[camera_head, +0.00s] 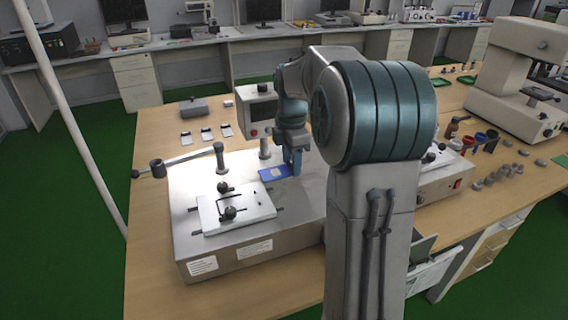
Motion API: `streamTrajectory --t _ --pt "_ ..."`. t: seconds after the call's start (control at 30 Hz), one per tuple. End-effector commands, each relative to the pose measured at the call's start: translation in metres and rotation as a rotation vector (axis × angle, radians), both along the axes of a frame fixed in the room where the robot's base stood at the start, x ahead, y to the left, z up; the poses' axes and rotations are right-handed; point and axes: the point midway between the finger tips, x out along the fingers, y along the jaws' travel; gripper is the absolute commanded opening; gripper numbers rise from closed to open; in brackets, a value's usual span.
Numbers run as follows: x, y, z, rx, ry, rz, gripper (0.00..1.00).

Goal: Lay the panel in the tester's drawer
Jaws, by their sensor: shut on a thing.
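My gripper (291,168) is shut on a small blue panel (273,174) at the panel's right end. The panel is roughly flat, over the rear right part of the tester's top (306,194). I cannot tell whether it touches that top. The tester is a wide grey metal box on the wooden table. A white plate with black knobs (250,212), which may be the drawer, is on its top, in front and to the left of the panel. My arm hides the tester's right side.
A post with a horizontal lever (190,158) stands at the tester's back left. A box with a screen (257,110) stands behind the gripper. Several small white cards (207,134) lie on the table (150,220). A microscope-like machine (515,75) stands at right.

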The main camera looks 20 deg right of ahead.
Motion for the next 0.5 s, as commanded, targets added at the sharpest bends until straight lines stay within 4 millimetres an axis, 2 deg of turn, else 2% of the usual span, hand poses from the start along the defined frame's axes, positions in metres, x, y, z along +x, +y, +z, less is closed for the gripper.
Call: streamTrajectory --t 0.27,0.5 --pt "0.000 0.000 -0.001 0.000 0.000 0.000 0.23" --pt "0.000 0.000 -0.013 0.000 0.001 0.000 0.23"
